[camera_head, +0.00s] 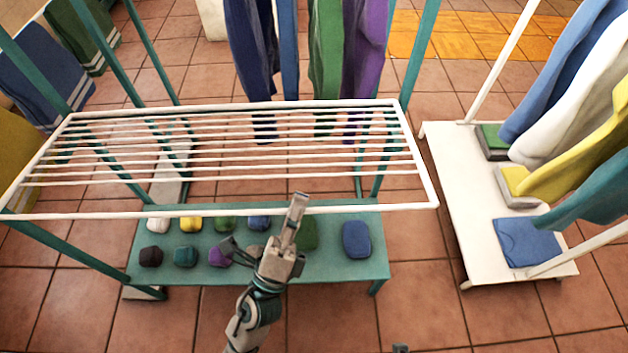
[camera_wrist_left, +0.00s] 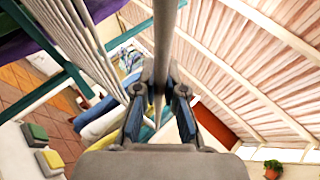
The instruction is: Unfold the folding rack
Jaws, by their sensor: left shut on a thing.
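The folding rack (camera_head: 428,165) is a white frame with several thin parallel bars. In the head view it spans roughly level between the teal posts, above a lower teal shelf. My left gripper (camera_head: 297,208) is at the rack's front rail, right of its middle, and is shut on that rail. In the left wrist view the gripper (camera_wrist_left: 160,105) has its two dark finger pads on either side of the pale rail (camera_wrist_left: 163,45). Only a small grey tip (camera_head: 400,348), probably my right gripper, shows at the bottom edge of the head view.
The teal shelf (camera_head: 335,270) below holds several small coloured bundles. Clothes (camera_head: 345,50) hang behind the rack. A white stand (camera_head: 450,235) with hanging clothes and folded items stands at the right. Towels (camera_head: 45,80) hang at the left. Tiled floor in front is clear.

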